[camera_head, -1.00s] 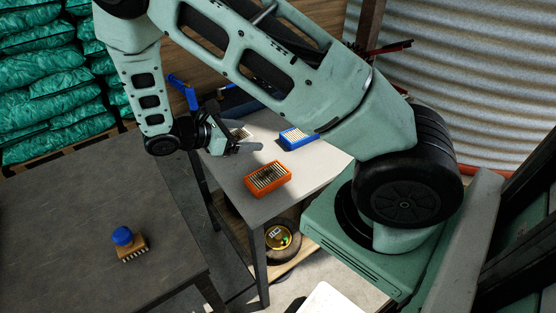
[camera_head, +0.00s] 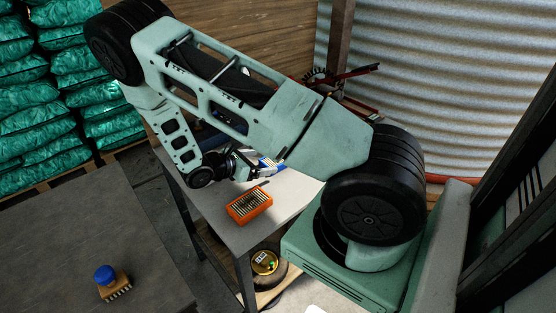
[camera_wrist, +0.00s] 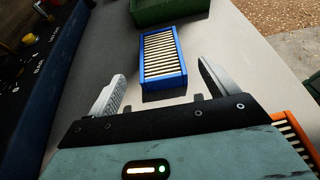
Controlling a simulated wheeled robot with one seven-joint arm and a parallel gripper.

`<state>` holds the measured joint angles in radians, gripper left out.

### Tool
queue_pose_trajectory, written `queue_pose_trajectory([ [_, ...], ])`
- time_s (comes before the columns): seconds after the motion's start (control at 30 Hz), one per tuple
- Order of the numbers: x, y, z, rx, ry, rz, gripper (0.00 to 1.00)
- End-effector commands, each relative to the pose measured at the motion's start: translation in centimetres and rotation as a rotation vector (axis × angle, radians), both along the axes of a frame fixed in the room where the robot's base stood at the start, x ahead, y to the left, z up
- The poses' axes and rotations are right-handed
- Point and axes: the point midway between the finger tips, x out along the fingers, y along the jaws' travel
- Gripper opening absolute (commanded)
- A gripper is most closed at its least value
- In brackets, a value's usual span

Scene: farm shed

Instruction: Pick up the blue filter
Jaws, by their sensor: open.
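The blue filter (camera_wrist: 162,58), a blue frame with pale pleats, lies on the light table (camera_wrist: 240,75). In the wrist view it is ahead of my gripper (camera_wrist: 158,88), roughly centred between the two open fingers; its near end is close to the fingertip line. My gripper is open and empty. In the head view my gripper (camera_head: 262,178) is over the table, and the blue filter (camera_head: 271,162) is mostly hidden behind my arm and gripper.
An orange filter (camera_head: 249,204) lies near the table's front edge; its corner shows in the wrist view (camera_wrist: 294,135). A green container (camera_wrist: 170,8) stands beyond the blue filter. A dark blue box (camera_wrist: 42,75) stands left. A blue-knobbed brush (camera_head: 110,282) sits on the dark table.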

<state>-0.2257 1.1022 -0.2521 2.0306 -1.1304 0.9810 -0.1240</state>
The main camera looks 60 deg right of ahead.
Motion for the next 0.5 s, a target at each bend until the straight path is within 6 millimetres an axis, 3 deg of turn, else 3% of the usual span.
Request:
queue_pose_trajectory([
  [0.23, -1.0, -3.1, -1.7, -0.001, 0.001, -0.004, 0.85],
  [0.5, -1.2, -3.8, -2.1, 0.001, -0.001, -0.001, 0.85],
])
